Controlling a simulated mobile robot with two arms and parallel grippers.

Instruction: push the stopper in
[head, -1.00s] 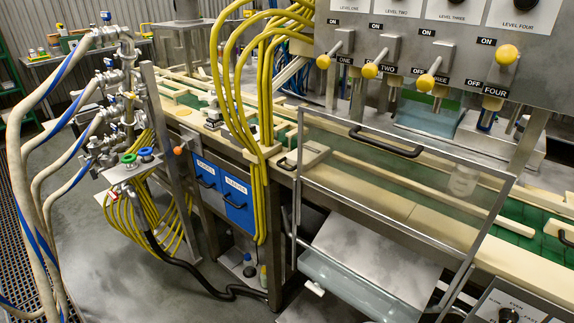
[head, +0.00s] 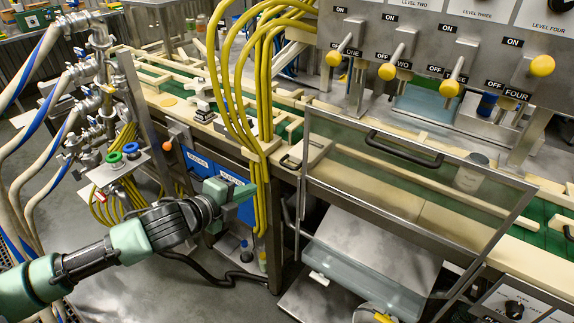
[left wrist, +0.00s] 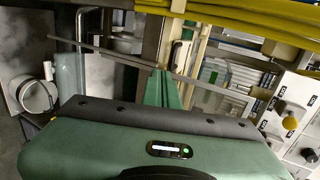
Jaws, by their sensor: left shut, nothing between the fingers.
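My left gripper (head: 240,192) reaches in from the left in the head view. Its green fingers are together and empty, in front of the blue panels (head: 235,177) under the conveyor and beside the yellow hoses. The fingers also show in the left wrist view (left wrist: 165,92), pointing towards the conveyor's side. No part is plainly marked as the stopper. An orange ball knob (head: 167,146) sticks out on the post left of the gripper, apart from it. Yellow-knobbed levers (head: 332,58) stand on the machine's front; I cannot tell whether either is the stopper. My right gripper is not in view.
Yellow hoses (head: 231,75) drop close by the gripper. A clear hinged guard (head: 420,172) with a black handle covers the conveyor, with a pale can (head: 472,174) behind it. Valves and white hoses (head: 85,90) stand at left. Bottles stand on the floor below.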

